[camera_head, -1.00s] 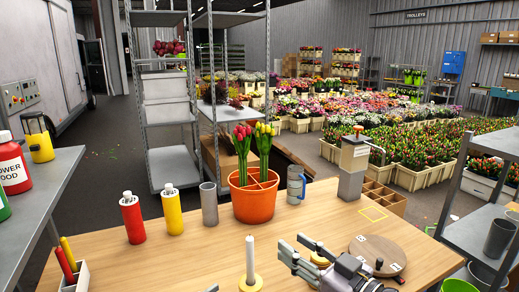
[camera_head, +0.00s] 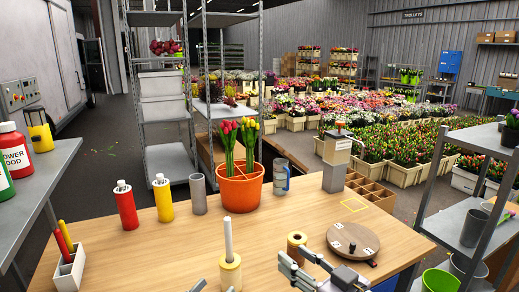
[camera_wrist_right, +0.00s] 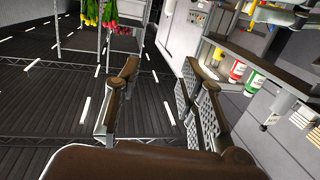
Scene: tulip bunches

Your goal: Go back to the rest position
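My right gripper (camera_head: 292,258) is at the bottom of the head view, over the table's front part. In the right wrist view its two fingers (camera_wrist_right: 160,72) stand apart with nothing between them. A small grey tip at the bottom edge of the head view may be my left gripper; its state cannot be told. A red tulip bunch (camera_head: 228,145) and a yellow tulip bunch (camera_head: 248,138) stand upright in a divided orange pot (camera_head: 240,193), well away from the right gripper.
The wooden table (camera_head: 180,240) holds a candle-like white stick on a yellow base (camera_head: 229,265), a brown spool (camera_head: 297,245) near my right gripper, a round wooden board (camera_head: 353,238), red and yellow bottles (camera_head: 163,198), a grey cup (camera_head: 198,194) and a blue-grey mug (camera_head: 281,178).

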